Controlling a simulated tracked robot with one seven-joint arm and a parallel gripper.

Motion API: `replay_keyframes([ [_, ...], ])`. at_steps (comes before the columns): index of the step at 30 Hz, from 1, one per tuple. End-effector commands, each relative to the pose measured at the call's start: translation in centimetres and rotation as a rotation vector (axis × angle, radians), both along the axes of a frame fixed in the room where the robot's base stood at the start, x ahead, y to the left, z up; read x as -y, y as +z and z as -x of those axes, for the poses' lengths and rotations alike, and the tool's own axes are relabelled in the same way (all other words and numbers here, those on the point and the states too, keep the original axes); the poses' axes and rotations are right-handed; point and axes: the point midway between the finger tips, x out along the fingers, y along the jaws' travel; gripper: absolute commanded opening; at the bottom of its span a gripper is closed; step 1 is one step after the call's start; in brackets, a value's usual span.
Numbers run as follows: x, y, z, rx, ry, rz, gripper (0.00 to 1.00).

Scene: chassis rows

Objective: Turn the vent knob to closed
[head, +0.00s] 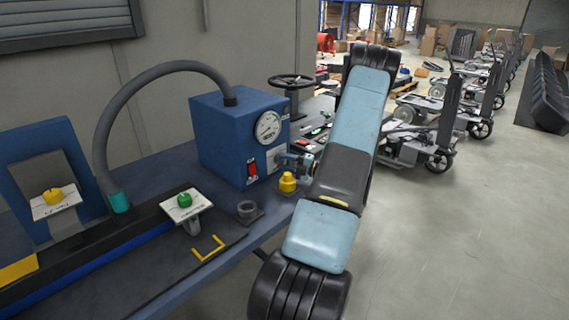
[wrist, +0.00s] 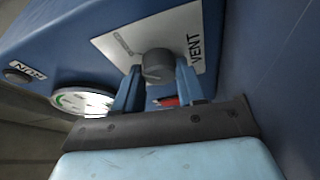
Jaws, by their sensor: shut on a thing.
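The vent knob (wrist: 158,66) is a dark grey round knob on a white plate marked VENT (wrist: 192,30), on the side of a blue box (head: 225,130). In the wrist view my gripper (wrist: 157,78) has its two blue fingers on either side of the knob, shut on it. In the head view my gripper (head: 297,160) is at the box's front face, at the right of the red switch, and my arm partly covers that area. The white plate (head: 270,160) shows there in part. I cannot read the knob's setting.
A pressure gauge (head: 268,127) and a red switch (head: 252,170) are on the same box. A black handwheel (head: 291,82) stands behind. Open floor lies to the right.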

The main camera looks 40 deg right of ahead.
Motion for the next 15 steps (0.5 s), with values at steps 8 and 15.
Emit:
replay_keyframes([
  [8, 0.34, -0.34, 0.22, -0.013, -0.009, -0.073, 0.09],
  [15, 0.32, -0.38, 0.24, -0.015, -0.009, -0.085, 0.09],
])
